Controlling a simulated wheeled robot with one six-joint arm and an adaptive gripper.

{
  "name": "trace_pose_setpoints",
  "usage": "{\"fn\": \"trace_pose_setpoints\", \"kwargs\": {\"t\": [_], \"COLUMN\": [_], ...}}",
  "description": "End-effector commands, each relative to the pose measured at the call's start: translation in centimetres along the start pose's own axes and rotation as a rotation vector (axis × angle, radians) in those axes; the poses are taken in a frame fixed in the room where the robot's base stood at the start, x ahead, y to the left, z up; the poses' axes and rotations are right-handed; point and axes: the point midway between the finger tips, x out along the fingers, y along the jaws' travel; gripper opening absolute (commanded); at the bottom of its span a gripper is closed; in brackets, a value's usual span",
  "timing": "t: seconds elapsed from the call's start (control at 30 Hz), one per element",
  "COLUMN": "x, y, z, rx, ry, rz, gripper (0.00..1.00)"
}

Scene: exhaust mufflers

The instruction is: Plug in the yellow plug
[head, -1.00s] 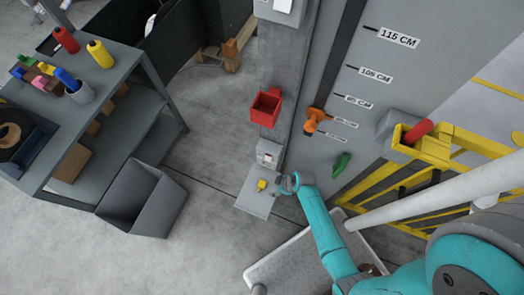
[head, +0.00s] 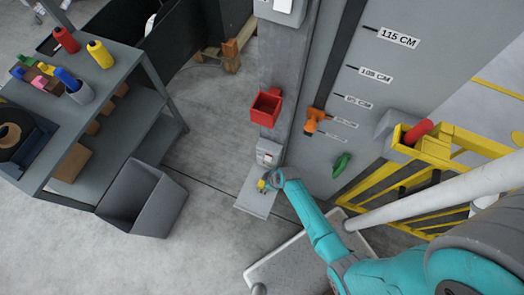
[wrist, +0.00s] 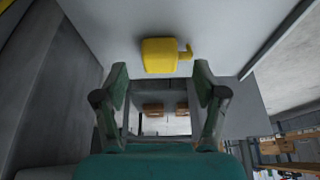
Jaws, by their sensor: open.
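The yellow plug (wrist: 159,55) rests on a small grey shelf (head: 252,201) at the foot of the grey pillar. In the wrist view it lies just beyond the fingertips, with a short yellow stub on its right side. My gripper (wrist: 160,75) is open and empty, its two fingers on either side of the line to the plug. In the head view the gripper (head: 268,184) is beside the plug (head: 262,184) and partly covers it. A pale box (head: 268,154), perhaps a socket, is on the pillar just above the shelf; its face is too small to make out.
A red bin (head: 266,107) hangs on the pillar above. Orange (head: 313,121) and green (head: 342,163) handles stick out from the marked panel at right. A yellow rail frame (head: 440,150) stands farther right.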

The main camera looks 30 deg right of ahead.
Motion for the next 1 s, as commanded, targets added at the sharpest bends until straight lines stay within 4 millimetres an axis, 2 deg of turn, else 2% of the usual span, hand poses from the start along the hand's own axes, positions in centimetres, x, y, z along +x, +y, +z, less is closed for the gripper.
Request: {"fn": "trace_pose_setpoints", "kwargs": {"t": [0.1, 0.23, 0.67, 0.9, 1.0], "x": [1.5, 2.4, 2.7, 2.7, 2.6], "y": [0.0, 0.0, 0.0, 0.0, 0.0], "z": [-0.1, 0.0, 0.0, 0.0, 0.0], "rx": [-0.002, -0.001, -0.001, -0.001, -0.001], "ry": [0.0, 0.0, 0.0, 0.0, 0.0], "rz": [0.0, 0.0, 0.002, 0.001, 0.001], "gripper": [0.71, 0.71, 0.71, 0.11, 0.1]}}
